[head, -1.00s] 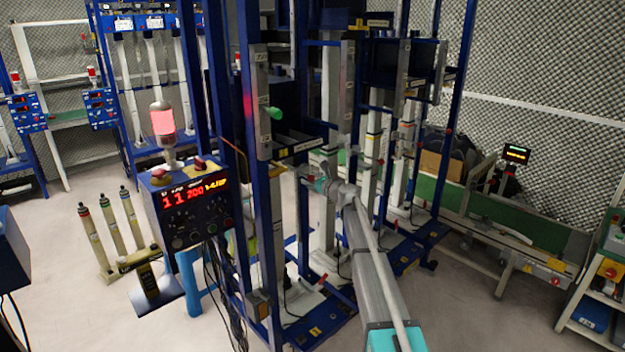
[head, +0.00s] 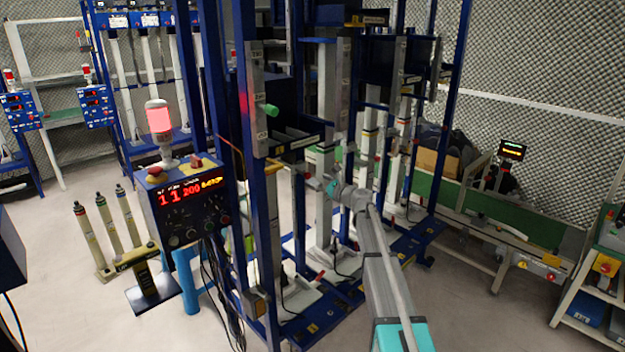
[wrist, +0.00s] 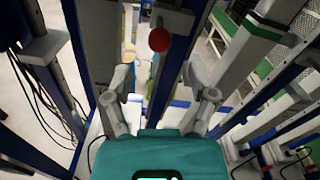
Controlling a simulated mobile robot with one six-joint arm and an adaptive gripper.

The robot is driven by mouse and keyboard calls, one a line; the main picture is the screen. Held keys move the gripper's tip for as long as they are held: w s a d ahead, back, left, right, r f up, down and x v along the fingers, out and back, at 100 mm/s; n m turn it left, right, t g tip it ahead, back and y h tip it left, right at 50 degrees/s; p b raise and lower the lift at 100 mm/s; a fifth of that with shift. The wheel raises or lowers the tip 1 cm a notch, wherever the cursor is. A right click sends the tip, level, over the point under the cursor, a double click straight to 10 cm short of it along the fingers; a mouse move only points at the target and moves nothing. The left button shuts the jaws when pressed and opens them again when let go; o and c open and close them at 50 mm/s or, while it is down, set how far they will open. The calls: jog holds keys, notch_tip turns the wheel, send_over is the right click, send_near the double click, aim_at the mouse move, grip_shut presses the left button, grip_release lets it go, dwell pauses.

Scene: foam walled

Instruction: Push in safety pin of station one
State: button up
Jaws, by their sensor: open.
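My gripper (head: 330,186) is at the blue station frame (head: 265,230), with the arm reaching in from the lower right. In the wrist view, its two grey fingers (wrist: 158,82) are spread apart with nothing between the tips. A round red knob (wrist: 159,39), which looks like the safety pin, shows beyond the fingertips, near the middle of the wrist view. It sits by a dark upright, and a tan round part is next to it. The gap between fingers and knob is hard to judge. I cannot clearly make out the knob in the head view.
A control box with red digits (head: 190,205) and a lit red lamp (head: 158,120) stands left of the frame. Blue uprights and grey columns (head: 326,95) crowd the gripper. Clear floor (head: 455,300) lies at the right.

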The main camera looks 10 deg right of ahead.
jog(key=shift+v, duration=2.4)
jog(key=s+a+f+n+g+h+p, duration=0.1)
jog(key=s+a+f+n+g, duration=0.2)
jog(key=s+n, duration=0.3)
jog(key=s+a+f+n+g+p, duration=0.1)
jog(key=s+a+f+n+g, duration=0.2)
jog(key=s, duration=0.4)
jog(key=s+a+f+n+g+h+p, duration=0.1)
jog(key=s+a+f+n+g, duration=0.15)
jog(key=s+n, duration=0.4)
jog(key=s+d+f+n+g+h+p, duration=0.1)
jog(key=s+d+n+g+h, duration=0.1)
jog(key=s, duration=0.5)
jog(key=s+d+f+n+g+h+p, duration=0.1)
jog(key=s+d+n+g+h, duration=0.1)
jog(key=s+n, duration=0.3)
jog(key=s+d+f+n+g+h+p, duration=0.1)
jog(key=s+d+n+g+h, duration=0.1)
jog(key=s, duration=0.9)
jog(key=d+n+h, duration=0.1)
jog(key=h, duration=0.1)
jog(key=shift+s+f+h+p, duration=0.15)
jog(key=shift+f+h+p, duration=0.1)
jog(key=shift+h+p, duration=0.05)
